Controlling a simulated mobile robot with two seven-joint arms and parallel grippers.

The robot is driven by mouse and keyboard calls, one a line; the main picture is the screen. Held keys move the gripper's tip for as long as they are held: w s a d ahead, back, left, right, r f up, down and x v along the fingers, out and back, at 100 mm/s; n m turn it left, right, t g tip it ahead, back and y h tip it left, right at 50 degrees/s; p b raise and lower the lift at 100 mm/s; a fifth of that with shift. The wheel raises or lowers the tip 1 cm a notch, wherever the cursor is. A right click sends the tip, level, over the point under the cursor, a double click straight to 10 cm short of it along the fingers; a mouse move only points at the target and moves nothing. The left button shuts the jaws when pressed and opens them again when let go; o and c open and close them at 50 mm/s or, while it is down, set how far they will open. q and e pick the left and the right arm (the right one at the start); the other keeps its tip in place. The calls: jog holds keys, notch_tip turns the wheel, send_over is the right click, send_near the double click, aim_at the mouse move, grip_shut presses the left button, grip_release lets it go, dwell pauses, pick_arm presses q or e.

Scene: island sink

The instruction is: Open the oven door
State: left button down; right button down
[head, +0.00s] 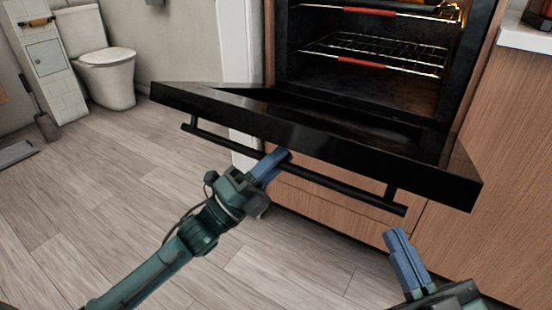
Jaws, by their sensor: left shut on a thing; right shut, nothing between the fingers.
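The oven door (330,145) is swung down and far open, its black panel tilted out toward me. The dark oven cavity (350,80) shows behind it, with wire racks (375,52) inside. The long black door handle (335,184) runs along the door's front. My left gripper (277,160) is shut on the handle, a little left of its middle. My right gripper (398,240) is shut and empty, below and in front of the handle's right end, apart from the door.
Wooden cabinet panels (500,140) stand right of the oven, under a white counter (525,38). A white toilet (100,65) and a narrow cabinet (42,65) are at the far left.

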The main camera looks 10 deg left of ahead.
pick_arm(q)
jog(key=c, duration=1.4)
grip_release()
jog(key=shift+r, duration=0.1)
jog(key=shift+o, duration=0.2)
